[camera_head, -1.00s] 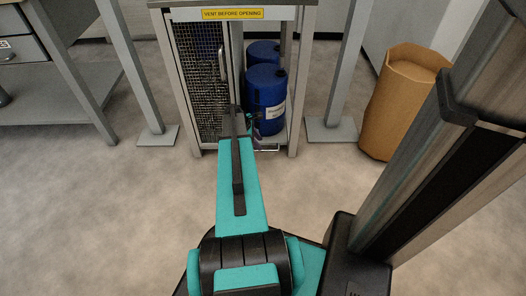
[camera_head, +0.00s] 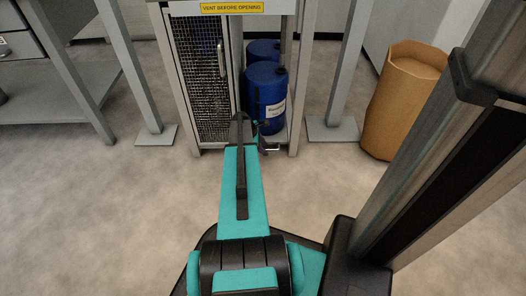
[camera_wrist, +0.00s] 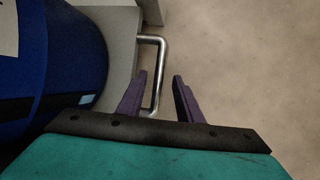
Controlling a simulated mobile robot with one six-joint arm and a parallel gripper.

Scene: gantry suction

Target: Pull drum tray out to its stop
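The drum tray (camera_wrist: 122,52) is a grey slab low in the cabinet, its edge showing beside a blue drum in the wrist view. Its handle (camera_wrist: 161,65) is a bright metal U-shaped bar, which also shows low at the cabinet front in the head view (camera_head: 272,149). Two blue drums (camera_head: 266,92) stand inside the cabinet, one behind the other. My gripper (camera_wrist: 160,76) is open, with purple fingers. In the wrist view the handle bar appears between the fingers, nearer the left one. I cannot tell whether they touch. My arm hides part of the tray in the head view.
A mesh door (camera_head: 205,85) with a vertical pull covers the cabinet's left side. A grey post (camera_head: 343,75) and a brown bin (camera_head: 401,105) stand to the right. A bench (camera_head: 75,95) stands left. The floor before the cabinet is clear around my arm.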

